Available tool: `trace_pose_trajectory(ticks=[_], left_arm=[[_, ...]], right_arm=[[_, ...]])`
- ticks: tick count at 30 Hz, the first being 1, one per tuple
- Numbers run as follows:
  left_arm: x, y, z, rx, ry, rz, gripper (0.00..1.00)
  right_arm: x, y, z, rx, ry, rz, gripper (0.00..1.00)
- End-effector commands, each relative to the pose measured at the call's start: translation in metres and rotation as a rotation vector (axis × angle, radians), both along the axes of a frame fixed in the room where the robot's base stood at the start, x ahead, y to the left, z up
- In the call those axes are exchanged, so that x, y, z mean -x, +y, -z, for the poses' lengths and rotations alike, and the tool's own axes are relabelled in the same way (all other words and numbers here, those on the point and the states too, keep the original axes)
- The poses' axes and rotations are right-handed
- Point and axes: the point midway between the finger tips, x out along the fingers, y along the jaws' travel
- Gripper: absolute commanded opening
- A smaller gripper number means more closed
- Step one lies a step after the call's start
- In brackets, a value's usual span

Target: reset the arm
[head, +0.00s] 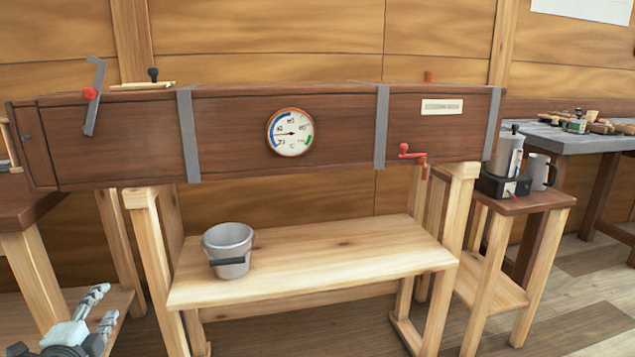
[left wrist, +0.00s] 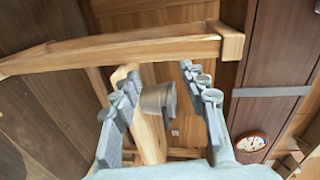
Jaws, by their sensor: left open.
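My left gripper (head: 92,312) is at the bottom left of the head view, low in front of the bench's left side. In the left wrist view its two fingers (left wrist: 160,88) stand wide apart with nothing held between them. The grey bucket (left wrist: 158,98) shows beyond the fingers in that view, well away from them. My right gripper is not in either view.
A long dark wooden box (head: 340,130) with a round dial (head: 290,132) rests on wooden trestles. The grey bucket (head: 229,250) stands on a low bench (head: 340,260). A side table (head: 520,202) at right holds a pot (head: 507,155) and a mug (head: 540,172).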

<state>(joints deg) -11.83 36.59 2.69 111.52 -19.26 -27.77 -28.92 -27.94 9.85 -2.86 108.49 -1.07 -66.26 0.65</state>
Motion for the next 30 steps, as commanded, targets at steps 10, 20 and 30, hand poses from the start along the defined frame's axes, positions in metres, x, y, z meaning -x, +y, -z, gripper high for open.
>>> trace_pose_trajectory(ticks=[10, 20, 30], left_arm=[[0.135, -0.057, 0.225, 0.672, 0.438, -0.431, 0.44], [0.26, -0.143, 0.321, 1.013, 0.738, -0.772, 0.44], [0.277, -0.155, 0.329, 1.049, 0.78, -0.821, 0.44]], right_arm=[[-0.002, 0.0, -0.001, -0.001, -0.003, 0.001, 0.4], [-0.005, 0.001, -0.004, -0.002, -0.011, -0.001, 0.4], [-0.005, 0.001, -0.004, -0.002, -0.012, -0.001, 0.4]])
